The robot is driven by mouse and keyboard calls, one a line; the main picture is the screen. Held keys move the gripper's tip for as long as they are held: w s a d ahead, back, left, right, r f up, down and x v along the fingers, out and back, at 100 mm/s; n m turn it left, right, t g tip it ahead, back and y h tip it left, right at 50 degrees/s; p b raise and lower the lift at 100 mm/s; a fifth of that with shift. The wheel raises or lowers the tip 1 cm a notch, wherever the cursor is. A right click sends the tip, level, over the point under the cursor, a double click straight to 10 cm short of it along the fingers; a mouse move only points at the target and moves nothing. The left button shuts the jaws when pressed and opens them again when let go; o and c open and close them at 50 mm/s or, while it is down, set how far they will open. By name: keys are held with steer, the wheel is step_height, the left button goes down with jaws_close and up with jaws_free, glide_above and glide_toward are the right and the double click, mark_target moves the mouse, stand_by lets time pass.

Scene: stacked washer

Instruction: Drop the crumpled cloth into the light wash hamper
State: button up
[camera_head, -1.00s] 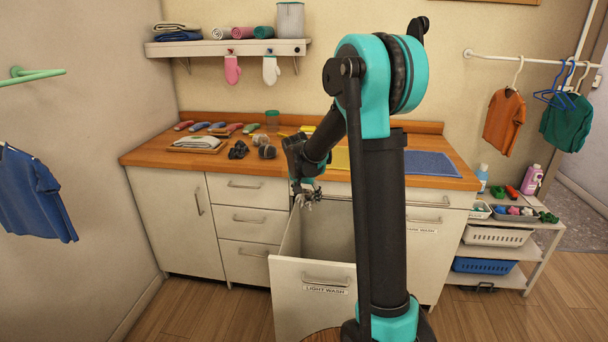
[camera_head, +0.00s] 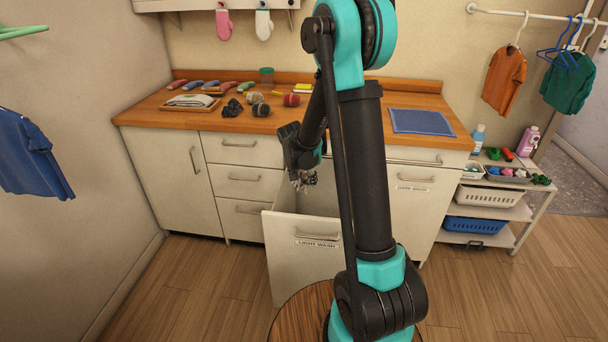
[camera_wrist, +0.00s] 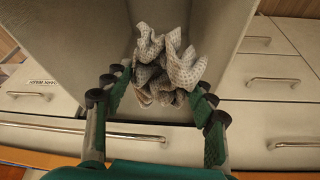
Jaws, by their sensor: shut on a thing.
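My gripper (camera_head: 304,181) is shut on the crumpled cloth, and it hangs over the open top of the light wash hamper. In the wrist view the crumpled cloth (camera_wrist: 163,70) is pale with a dark dotted pattern, pinched between the green fingers of my gripper (camera_wrist: 158,95). In the head view the cloth (camera_head: 303,178) is small and partly hidden. The light wash hamper (camera_head: 300,262) is a pulled-out white bin with a "LIGHT WASH" label and a handle. Its grey inside (camera_wrist: 75,40) shows below the cloth in the wrist view.
A second labelled front (camera_head: 412,188) is closed to the right. The wooden counter (camera_head: 150,112) holds rolled cloths, a folded towel and a blue mat (camera_head: 422,121). A low shelf with baskets (camera_head: 490,205) stands at the right. The floor on the left is clear.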

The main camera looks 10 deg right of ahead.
steer(key=shift+f, duration=0.1)
steer(key=o, duration=0.9)
steer(key=shift+c, duration=0.2)
steer(key=v, duration=1.2)
steer(key=shift+d, duration=0.1)
